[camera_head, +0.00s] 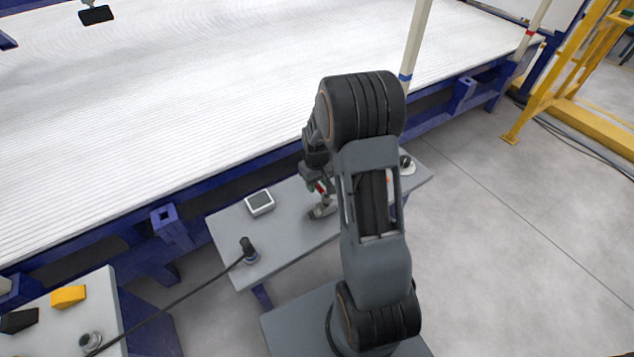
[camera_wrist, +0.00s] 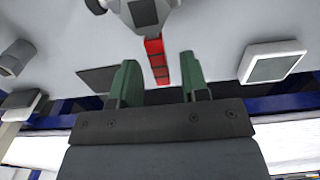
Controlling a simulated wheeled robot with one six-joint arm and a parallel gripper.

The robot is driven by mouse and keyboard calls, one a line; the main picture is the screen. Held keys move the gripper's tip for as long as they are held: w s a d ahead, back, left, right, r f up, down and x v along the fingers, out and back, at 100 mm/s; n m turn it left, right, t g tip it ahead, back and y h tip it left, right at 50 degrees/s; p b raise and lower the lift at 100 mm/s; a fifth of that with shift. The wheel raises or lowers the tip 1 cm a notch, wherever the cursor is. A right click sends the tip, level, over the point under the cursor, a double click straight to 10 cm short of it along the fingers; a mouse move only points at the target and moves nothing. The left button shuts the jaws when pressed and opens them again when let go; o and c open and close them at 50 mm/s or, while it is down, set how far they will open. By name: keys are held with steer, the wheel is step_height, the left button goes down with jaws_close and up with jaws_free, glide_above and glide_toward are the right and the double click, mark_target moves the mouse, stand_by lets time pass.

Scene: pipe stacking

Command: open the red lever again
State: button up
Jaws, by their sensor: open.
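The red lever (camera_wrist: 157,62) shows in the wrist view as a segmented red bar running down from a grey metal body (camera_wrist: 146,12) at the top. In the picture it lies between the two green fingers of my gripper (camera_wrist: 159,66), nearer the right one. The fingers are apart, and I cannot tell whether either touches the lever. In the head view my gripper (camera_head: 314,176) is over the grey side table, and only a small red part of the lever (camera_head: 320,187) shows beside it. My arm hides the rest.
The side table (camera_head: 290,240) carries a white-framed screen (camera_head: 260,202), also in the wrist view (camera_wrist: 272,65), and a black-handled device (camera_head: 248,250) with a cable. The large white ribbed bed (camera_head: 180,110) with its blue frame stands behind. Open floor (camera_head: 500,230) lies to the right.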

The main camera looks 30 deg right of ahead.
jaws_close()
stand_by(0.5)
